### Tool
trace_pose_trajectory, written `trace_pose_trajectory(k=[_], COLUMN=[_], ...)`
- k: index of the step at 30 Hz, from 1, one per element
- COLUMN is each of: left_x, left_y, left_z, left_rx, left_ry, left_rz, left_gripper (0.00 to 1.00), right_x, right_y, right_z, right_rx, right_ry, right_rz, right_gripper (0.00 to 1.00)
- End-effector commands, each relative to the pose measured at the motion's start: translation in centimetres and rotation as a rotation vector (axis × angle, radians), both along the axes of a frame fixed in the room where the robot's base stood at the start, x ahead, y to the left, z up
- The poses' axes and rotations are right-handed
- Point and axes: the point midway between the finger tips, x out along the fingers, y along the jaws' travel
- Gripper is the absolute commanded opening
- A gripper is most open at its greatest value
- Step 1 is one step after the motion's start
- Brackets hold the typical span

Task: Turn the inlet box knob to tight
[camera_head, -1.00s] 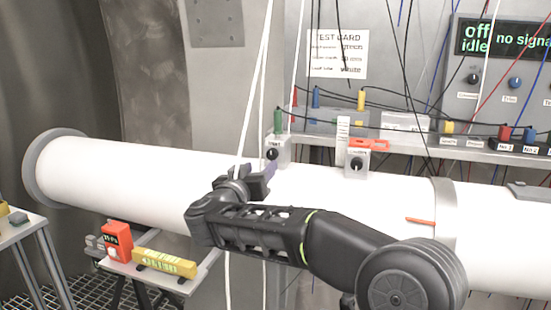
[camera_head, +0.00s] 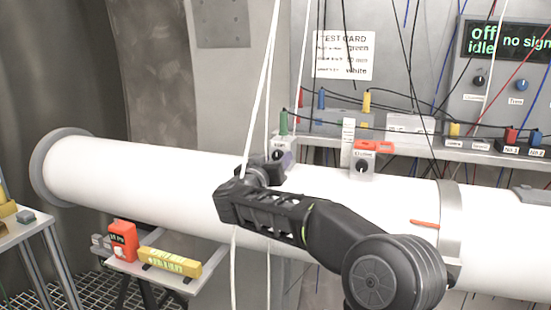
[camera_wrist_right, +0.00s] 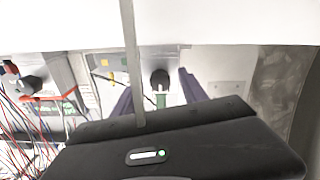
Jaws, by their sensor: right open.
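A small grey box (camera_head: 290,145) with a dark knob and a green plug on top stands on the white pipe; its label is too blurred to read, so I cannot confirm it is the inlet box. My right gripper (camera_head: 282,163) is right in front of it and partly hides its knob. In the right wrist view the dark knob (camera_wrist_right: 160,79) shows between the two spread fingers of my right gripper (camera_wrist_right: 158,92). The gripper is open, and contact with the knob cannot be made out. My left gripper is not in view.
A second grey knob box (camera_head: 361,164) with an orange top stands to the right on the pipe (camera_head: 130,175). White cables hang beside my right gripper. A shelf (camera_head: 410,143) with plugs and wires runs behind. A small table with a yellow level (camera_head: 170,262) stands below left.

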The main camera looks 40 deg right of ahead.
Motion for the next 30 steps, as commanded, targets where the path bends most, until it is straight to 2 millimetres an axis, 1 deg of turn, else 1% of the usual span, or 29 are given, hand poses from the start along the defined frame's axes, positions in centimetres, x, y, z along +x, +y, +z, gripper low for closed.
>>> trace_pose_trajectory(k=[3,10,27,28,30], left_x=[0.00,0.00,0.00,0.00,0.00], left_y=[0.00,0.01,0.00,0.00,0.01], left_z=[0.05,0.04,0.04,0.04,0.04], left_rx=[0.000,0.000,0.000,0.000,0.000], left_ry=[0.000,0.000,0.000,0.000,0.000], left_rz=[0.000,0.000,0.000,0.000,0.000], left_gripper=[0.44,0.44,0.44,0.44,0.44], right_x=[0.24,0.26,0.25,0.25,0.26], right_y=[-0.40,-0.39,-0.36,-0.36,-0.36], right_z=[0.00,-0.01,0.00,0.00,0.00], right_rx=[0.000,0.000,0.000,0.000,0.000], right_ry=[0.000,0.000,0.000,0.000,0.000], right_rz=[-0.001,0.000,0.000,0.000,0.000], right_gripper=[0.50,0.50,0.03,0.00,0.00])
